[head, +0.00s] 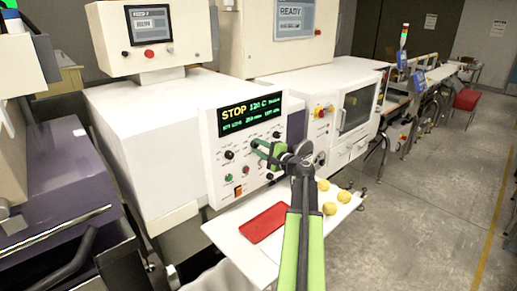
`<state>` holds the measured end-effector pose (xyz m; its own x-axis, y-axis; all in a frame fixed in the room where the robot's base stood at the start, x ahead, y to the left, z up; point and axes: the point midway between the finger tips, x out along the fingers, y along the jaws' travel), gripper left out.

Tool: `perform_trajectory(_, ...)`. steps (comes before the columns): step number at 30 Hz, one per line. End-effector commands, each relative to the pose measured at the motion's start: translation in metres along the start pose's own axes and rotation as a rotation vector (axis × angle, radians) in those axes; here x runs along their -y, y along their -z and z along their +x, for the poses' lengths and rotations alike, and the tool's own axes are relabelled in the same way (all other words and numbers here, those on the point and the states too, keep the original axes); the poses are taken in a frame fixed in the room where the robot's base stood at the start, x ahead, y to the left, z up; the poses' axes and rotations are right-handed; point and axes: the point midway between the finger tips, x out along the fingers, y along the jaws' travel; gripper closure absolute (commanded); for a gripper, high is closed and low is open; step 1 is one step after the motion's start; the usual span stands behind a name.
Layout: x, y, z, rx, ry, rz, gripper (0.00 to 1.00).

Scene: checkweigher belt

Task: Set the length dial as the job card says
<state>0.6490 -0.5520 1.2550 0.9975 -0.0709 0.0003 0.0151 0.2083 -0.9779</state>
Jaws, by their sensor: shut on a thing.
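My gripper (259,147), with green fingers, is at the white control panel (216,172), shut on a black dial (254,144) in the upper row of knobs. The fingers and wrist hide part of the panel. The labels are too small to read, so I cannot tell which dial is the length dial or where its pointer stands. A dark display (247,113) above the knobs shows STOP in yellow and green text. No job card can be made out.
A white shelf (228,236) below the panel holds a red tray (265,222) and several round yellow-brown items (329,208). A black knob (229,155), a green button (229,178) and an orange switch (238,191) sit nearby. Grey floor (420,210) is clear at right.

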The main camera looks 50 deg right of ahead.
Motion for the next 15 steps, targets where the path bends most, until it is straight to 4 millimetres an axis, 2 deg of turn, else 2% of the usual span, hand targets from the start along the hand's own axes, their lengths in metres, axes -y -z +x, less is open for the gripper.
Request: perform_trajectory(15, -0.0008, 0.0002, 0.0002, 0.0, 0.001, -0.484, 1.0)
